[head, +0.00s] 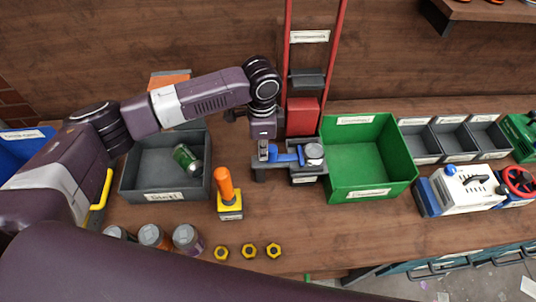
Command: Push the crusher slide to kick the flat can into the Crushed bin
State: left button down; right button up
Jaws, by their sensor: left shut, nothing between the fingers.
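The flat can (314,151), a silvery disc, lies on the crusher's small grey stand (303,178), beside the green bin. The blue crusher slide (287,158) lies just left of the can; I cannot tell whether it touches it. The green Crushed bin (365,193) stands open to the right of the crusher, and no can shows inside it. My left gripper (265,152) is shut and empty, pointing down at the left end of the blue slide. Contact with the slide is unclear. My right gripper is out of view.
A red crusher frame (302,117) rises behind the stand. A dark grey bin (150,182) with a green can (187,160) is at left. An orange-handled yellow block (229,205), several cans (187,239) and yellow nuts (248,251) stand in front. A white-blue machine (458,192) is at right.

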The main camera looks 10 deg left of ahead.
aim_at(278, 160)
pick_arm(q)
jog(key=shift+w+d, duration=0.25)
jog(key=shift+d, duration=0.55)
jog(key=shift+w+d, duration=0.2)
jog(key=shift+d, duration=0.65)
jog(key=shift+w+d, duration=0.25)
jog(key=shift+d, duration=0.55)
jog(key=shift+s+a+r+p, duration=0.1)
jog(key=shift+a+r+p, duration=0.05)
jog(key=shift+a+p, duration=0.35)
jog(key=a+p, duration=0.1)
jog(key=s+a+p, duration=0.1)
jog(key=a, duration=0.1)
jog(key=shift+a+p, duration=0.15)
jog(key=shift+p, duration=0.15)
jog(key=shift+s+a+p, duration=0.8)
jog(key=shift+a+p, duration=0.8)
jog(key=shift+a, duration=1.1)
notch_tip(278, 160, up, 8)
jog(key=p, duration=0.2)
